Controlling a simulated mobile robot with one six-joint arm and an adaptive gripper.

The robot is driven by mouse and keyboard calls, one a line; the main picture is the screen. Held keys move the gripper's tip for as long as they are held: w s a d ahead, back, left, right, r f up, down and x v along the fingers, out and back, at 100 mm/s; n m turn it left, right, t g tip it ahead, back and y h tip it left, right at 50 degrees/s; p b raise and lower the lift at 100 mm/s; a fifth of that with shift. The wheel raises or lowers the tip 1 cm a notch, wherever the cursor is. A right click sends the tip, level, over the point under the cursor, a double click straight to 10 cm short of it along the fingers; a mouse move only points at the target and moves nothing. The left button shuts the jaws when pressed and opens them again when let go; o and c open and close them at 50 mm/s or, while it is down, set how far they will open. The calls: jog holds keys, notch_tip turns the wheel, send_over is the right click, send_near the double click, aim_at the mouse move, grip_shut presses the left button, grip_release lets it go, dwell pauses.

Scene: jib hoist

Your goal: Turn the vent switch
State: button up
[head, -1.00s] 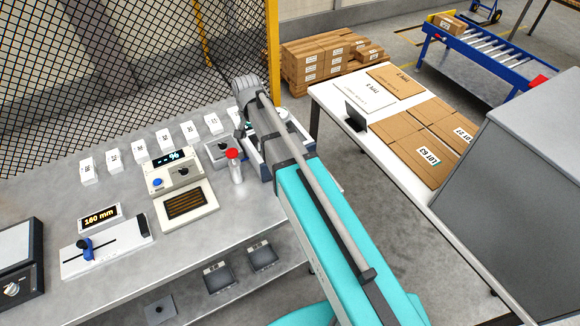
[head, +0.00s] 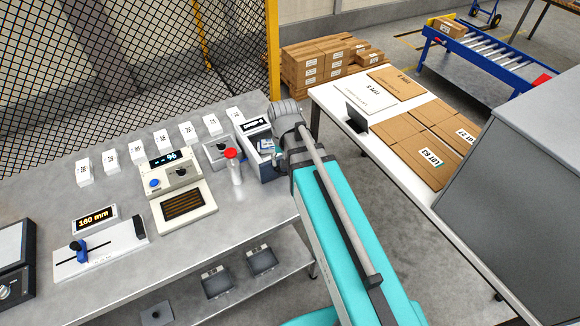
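No label I can read names the vent switch. A grey box with a dark knob (head: 222,148) stands on the bench, behind a red-capped bottle (head: 234,167). To its left, a pale control unit (head: 172,172) has a lit display, a blue button and a dark knob. A pale panel with a dark slotted grille (head: 184,204) lies in front of that unit. My arm reaches up from the lower right, and its wrist is at the bench's right end, right of the grey box. My gripper's fingers do not show; the wrist and arm links hide that spot.
Several white labelled blocks (head: 137,152) line the back of the bench (head: 120,195). A slider unit (head: 100,246) stands front left. A blue-grey bin (head: 257,163) sits beside my wrist. A white table (head: 336,106) with cartons is to the right, and mesh fencing (head: 130,70) is behind.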

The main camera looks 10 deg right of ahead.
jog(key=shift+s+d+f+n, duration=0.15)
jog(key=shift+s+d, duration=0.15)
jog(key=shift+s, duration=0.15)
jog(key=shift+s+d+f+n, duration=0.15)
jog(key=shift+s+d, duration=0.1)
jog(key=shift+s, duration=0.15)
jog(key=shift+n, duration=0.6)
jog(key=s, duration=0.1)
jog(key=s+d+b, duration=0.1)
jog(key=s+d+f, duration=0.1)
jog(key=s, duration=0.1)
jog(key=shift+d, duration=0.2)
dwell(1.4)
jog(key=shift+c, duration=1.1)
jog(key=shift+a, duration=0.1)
